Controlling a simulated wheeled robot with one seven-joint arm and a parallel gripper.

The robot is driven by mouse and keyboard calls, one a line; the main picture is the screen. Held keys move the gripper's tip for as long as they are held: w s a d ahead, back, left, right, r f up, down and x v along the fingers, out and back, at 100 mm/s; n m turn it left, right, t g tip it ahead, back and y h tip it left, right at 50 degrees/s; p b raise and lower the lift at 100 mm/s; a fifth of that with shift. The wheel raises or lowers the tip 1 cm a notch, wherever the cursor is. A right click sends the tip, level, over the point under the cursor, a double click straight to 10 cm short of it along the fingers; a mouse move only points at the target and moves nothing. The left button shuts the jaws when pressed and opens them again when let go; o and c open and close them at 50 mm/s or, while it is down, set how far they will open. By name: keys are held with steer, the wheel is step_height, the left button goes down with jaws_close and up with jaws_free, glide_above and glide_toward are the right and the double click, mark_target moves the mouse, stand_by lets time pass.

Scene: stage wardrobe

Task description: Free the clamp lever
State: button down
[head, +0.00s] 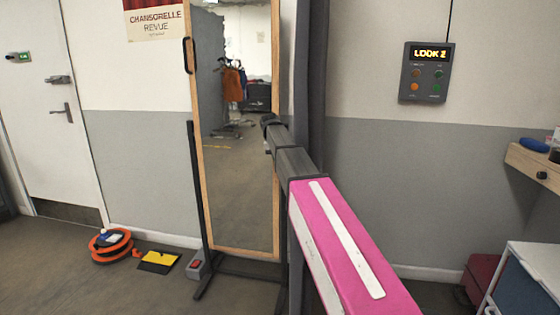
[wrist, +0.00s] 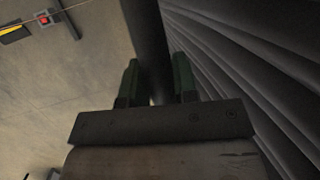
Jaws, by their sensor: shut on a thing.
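A tall wood-framed mirror (head: 237,251) stands in a dark stand (head: 198,200) in the head view. My gripper (head: 268,121) is at the mirror's right edge, about mid-height, largely hidden behind my arm. In the wrist view, my gripper's two green fingers (wrist: 157,80) are on either side of a dark bar (wrist: 147,35). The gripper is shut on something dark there. I cannot tell whether it is the clamp lever, and no lever shows clearly in either view. A dark loop handle (head: 188,56) is on the mirror's left side.
Dark pleated cloth (wrist: 235,75) hangs close on the right in the wrist view. A grey box with a red switch (head: 195,266), a yellow-and-black mat (head: 158,262) and an orange cable reel (head: 111,246) lie on the floor. A lit panel (head: 427,73) is on the wall.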

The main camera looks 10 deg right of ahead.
stand_by(0.3)
steer(key=c, duration=0.9)
jaws_free()
steer(key=shift+r, duration=0.1)
steer(key=v, duration=1)
steer(key=shift+r, duration=0.3)
steer(key=shift+a, duration=0.1)
